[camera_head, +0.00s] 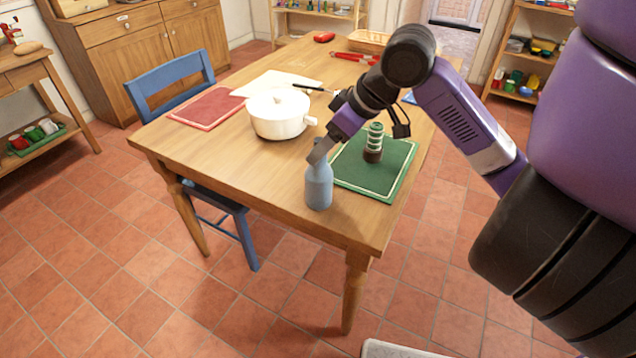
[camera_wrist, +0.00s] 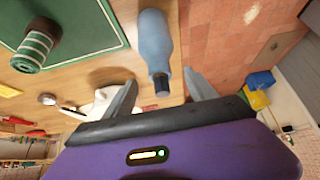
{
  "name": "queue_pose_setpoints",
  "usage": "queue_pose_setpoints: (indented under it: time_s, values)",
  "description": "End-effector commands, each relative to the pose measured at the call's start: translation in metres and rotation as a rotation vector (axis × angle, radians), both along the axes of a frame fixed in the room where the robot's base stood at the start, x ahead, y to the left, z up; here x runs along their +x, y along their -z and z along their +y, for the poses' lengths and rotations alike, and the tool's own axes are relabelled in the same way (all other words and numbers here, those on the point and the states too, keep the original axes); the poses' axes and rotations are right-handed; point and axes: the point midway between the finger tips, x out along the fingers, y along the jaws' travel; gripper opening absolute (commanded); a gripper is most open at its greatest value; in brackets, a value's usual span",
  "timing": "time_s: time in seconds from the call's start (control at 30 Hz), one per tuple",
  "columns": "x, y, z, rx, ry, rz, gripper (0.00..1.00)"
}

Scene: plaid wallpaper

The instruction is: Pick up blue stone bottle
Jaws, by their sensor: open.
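The blue stone bottle (camera_head: 319,187) stands upright near the front edge of the wooden table in the head view. In the wrist view the bottle (camera_wrist: 154,42) shows with its dark-tipped neck pointing toward my gripper. My gripper (camera_wrist: 163,92) is open, with one finger on each side of the line of the bottle's neck. In the head view my gripper (camera_head: 320,150) is at the bottle's top. Nothing is visibly held between the fingers. Whether a finger touches the neck cannot be told.
A green placemat (camera_head: 391,183) with a green-and-white striped jar (camera_head: 374,143) lies just right of the bottle. A white pot (camera_head: 277,126), a red placemat (camera_head: 209,108) and red tongs (camera_head: 356,57) are also on the table (camera_head: 190,142). A blue chair (camera_head: 168,77) stands at the left side.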

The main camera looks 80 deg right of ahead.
Motion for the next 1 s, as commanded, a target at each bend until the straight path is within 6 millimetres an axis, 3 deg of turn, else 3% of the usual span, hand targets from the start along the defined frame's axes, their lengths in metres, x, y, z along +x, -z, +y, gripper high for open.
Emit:
queue_pose_setpoints:
  time_s: [0.5, 0.8, 1.0]
  values:
    - [0.030, 0.054, -0.007, -0.001, 0.001, -0.002, 0.65]
    - [0.032, 0.057, -0.007, -0.002, 0.001, -0.004, 0.65]
    - [0.032, 0.056, -0.007, -0.002, 0.001, -0.004, 0.26]
